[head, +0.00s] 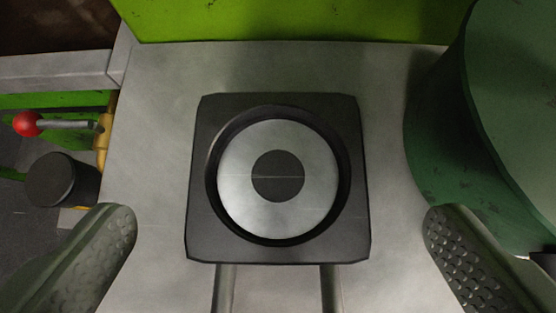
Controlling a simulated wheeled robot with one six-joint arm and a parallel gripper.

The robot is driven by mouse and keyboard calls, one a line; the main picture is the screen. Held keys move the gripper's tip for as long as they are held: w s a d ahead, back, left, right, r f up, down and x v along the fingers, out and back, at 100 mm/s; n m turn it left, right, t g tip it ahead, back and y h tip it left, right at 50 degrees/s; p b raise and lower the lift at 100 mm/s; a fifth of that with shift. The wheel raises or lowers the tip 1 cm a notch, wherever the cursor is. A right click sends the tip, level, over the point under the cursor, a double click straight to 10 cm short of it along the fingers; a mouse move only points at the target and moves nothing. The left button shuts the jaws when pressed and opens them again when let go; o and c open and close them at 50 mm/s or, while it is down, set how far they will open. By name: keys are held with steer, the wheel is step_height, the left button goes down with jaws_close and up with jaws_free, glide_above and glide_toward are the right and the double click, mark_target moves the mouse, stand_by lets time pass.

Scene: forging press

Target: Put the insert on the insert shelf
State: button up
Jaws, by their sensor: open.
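A dark square block with a round recess (205,247) lies on a pale grey metal surface in the middle of the head view. A silver disc with a dark round centre (236,205) sits inside the recess. I cannot tell for certain which of these parts is the insert. Two parallel metal rods (226,288) run from the block's near edge toward me. My gripper (280,225) is open, with one textured finger on each side of the block, well apart from it. Nothing is between the fingertips except the block beyond. No shelf can be made out.
A large green cylinder (525,110) stands close on the right. A bright green wall (290,20) rises behind the pale surface (150,170). At left are a red-knobbed lever (27,124) and a dark cylinder (62,180). Bare surface surrounds the block.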

mark_target(279, 167)
steer(key=x, duration=0.5)
steer(key=shift+s+f, duration=0.25)
steer(key=shift+s, duration=0.05)
steer(key=shift+c, duration=0.4)
steer(key=c, duration=1.8)
steer(key=shift+r, duration=0.1)
steer(key=shift+c, duration=0.4)
